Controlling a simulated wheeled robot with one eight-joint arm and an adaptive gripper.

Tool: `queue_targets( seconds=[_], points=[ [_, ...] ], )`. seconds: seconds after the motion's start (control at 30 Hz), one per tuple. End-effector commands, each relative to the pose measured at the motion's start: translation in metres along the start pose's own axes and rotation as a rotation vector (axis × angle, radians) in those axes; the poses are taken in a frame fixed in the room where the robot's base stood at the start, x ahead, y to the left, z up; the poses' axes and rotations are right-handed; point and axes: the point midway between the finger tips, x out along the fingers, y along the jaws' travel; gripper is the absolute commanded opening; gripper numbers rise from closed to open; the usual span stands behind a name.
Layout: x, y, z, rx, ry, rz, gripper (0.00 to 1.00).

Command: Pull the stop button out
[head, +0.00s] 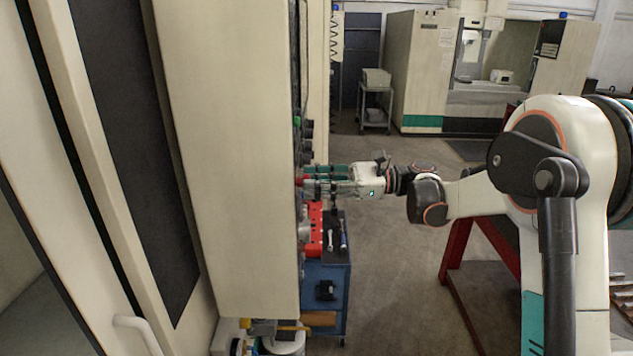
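The stop button (299,181) is a small red spot on the control panel's edge, seen almost side-on at the right side of the large cream cabinet. My gripper (309,181) reaches in from the right with its green and dark fingers pointing left at the button. The fingertips are at or very close to the button, one above and one below it. There appears to be a gap between the fingers. Whether they touch the button cannot be told from this angle. The panel face is mostly hidden by the side-on view.
Dark knobs (308,127) stick out of the panel above the button. Below my gripper stands a blue tool cabinet (326,291) with a red holder (316,232) and wrenches on top. A red-framed stand (455,250) is under my arm. Open floor lies between.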

Motion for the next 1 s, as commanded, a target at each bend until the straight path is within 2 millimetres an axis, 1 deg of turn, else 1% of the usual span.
queue_targets(
  seconds=[0.03, 0.07, 0.1, 0.13, 0.27, 0.43, 0.67, 0.7, 0.77, 0.8, 1.0],
  points=[
    [0.000, 0.000, 0.000, 0.000, 0.000, 0.000, 0.17],
    [0.000, 0.000, 0.000, 0.000, 0.000, 0.000, 0.10],
    [0.000, 0.000, 0.000, 0.000, 0.000, 0.000, 0.01],
    [0.000, 0.000, 0.000, 0.000, 0.000, 0.000, 0.00],
    [-0.002, 0.000, -0.001, 0.000, 0.000, -0.001, 0.00],
    [-0.013, 0.001, -0.002, 0.000, 0.000, -0.001, 0.00],
    [-0.013, 0.001, 0.000, 0.000, 0.001, -0.001, 0.00],
    [-0.013, 0.001, 0.000, 0.000, 0.001, -0.001, 0.37],
    [-0.013, 0.001, 0.000, 0.000, 0.001, -0.001, 0.51],
    [-0.013, 0.001, 0.000, 0.000, 0.001, -0.001, 0.53],
    [-0.013, 0.001, 0.000, 0.000, 0.000, 0.000, 0.53]
  ],
)
